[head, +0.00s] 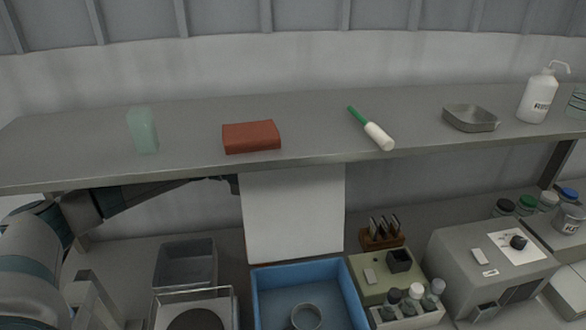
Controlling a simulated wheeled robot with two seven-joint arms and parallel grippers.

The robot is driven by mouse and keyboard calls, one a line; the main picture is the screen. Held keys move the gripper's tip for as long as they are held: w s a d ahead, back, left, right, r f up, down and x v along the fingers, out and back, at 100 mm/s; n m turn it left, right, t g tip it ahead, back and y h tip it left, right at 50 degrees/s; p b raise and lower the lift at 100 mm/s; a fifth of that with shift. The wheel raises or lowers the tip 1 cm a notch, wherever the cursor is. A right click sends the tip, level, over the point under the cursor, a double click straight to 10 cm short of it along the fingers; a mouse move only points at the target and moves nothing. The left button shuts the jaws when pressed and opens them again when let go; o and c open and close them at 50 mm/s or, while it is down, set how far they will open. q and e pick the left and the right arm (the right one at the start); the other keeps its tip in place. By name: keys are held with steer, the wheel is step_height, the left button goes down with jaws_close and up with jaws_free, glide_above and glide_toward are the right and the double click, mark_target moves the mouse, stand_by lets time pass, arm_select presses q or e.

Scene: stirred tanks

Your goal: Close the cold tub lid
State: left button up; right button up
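The cold tub appears to be the blue open box (262,295) at the bottom centre of the head view. Its lid looks to be the white flat panel (292,215) that stands upright at the tub's back edge, so the tub is open. A round grey vessel (306,317) sits inside the tub. My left arm comes in from the left below the shelf, and its dark gripper end (229,184) is at the lid's upper left edge. The shelf and lid hide part of it, so its fingers and any contact are unclear. My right gripper is out of view.
A long grey shelf (200,108) overhangs the lid's top and holds a red-brown block (251,137) and a white bottle (538,97). Left of the tub are a grey bin (186,264) and a clear-walled box. Right are a bottle rack (408,312) and a grey machine (480,262).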

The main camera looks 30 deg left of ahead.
arm_select(q)
steer(key=shift+d, duration=0.1)
jaws_close()
steer(key=shift+f, duration=0.15)
stand_by(1.3)
